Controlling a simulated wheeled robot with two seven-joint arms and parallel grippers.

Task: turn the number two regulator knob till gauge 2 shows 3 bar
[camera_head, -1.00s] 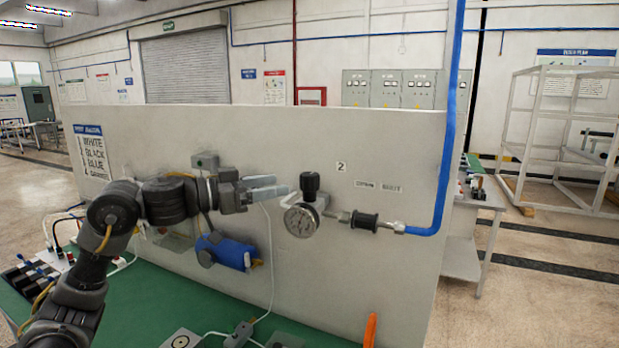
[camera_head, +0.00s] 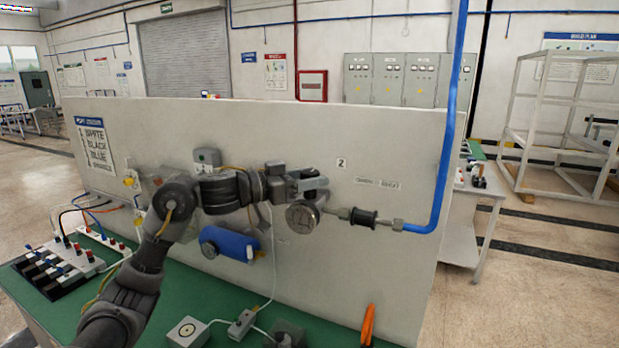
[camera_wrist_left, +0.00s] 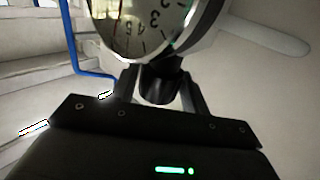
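The number 2 regulator's round gauge (camera_head: 302,217) is on the grey panel, below and left of the "2" label (camera_head: 341,163). Its dial is too small to read in the head view. In the left wrist view the gauge (camera_wrist_left: 142,25) is cut off at the top; some digits show, but I cannot make out the needle's reading. My left gripper (camera_head: 318,184) is at the regulator, just above the gauge, and hides the knob there. In the wrist view the black knob (camera_wrist_left: 160,86) sits between the two fingers; I cannot tell whether they press on it.
A blue pipe (camera_head: 447,140) runs down the panel's right side and joins the regulator fitting (camera_head: 362,218). A blue cylinder (camera_head: 232,245) hangs below my left arm. A terminal block (camera_head: 55,268) and an orange-handled object (camera_head: 368,325) are on the green bench (camera_head: 240,292).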

